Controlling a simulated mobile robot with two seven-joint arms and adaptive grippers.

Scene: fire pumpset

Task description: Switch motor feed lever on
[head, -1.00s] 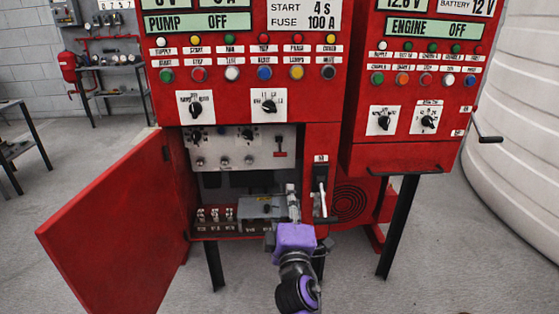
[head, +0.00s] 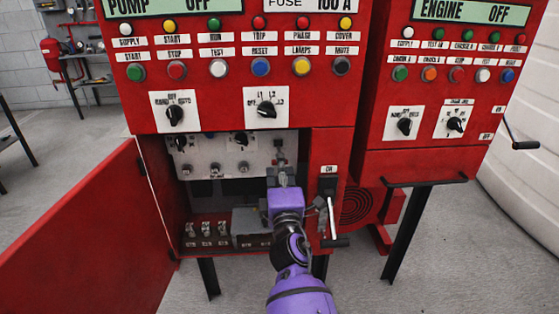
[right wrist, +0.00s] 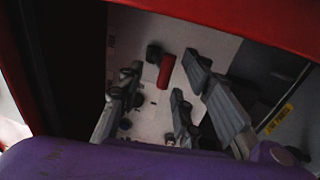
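A small red-handled lever (right wrist: 166,70) shows in the right wrist view on the white inner panel (right wrist: 140,38) of the open red cabinet. In the head view my gripper largely hides it. My right gripper (head: 282,170) is inside the cabinet opening, in front of the panel's right part. In the right wrist view its fingers (right wrist: 160,98) are apart and empty, with the red handle beyond them, between their tips. I cannot tell whether they touch it. A larger handle (head: 333,220) points down under an ON label on the cabinet's right column. My left gripper is not in view.
The cabinet's red door (head: 82,235) stands open on the left. Several breakers (head: 205,230) and a grey box (head: 250,228) sit on the cabinet floor. A second red cabinet (head: 420,165) stands on the right, with a black bar (head: 425,181) along its bottom.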

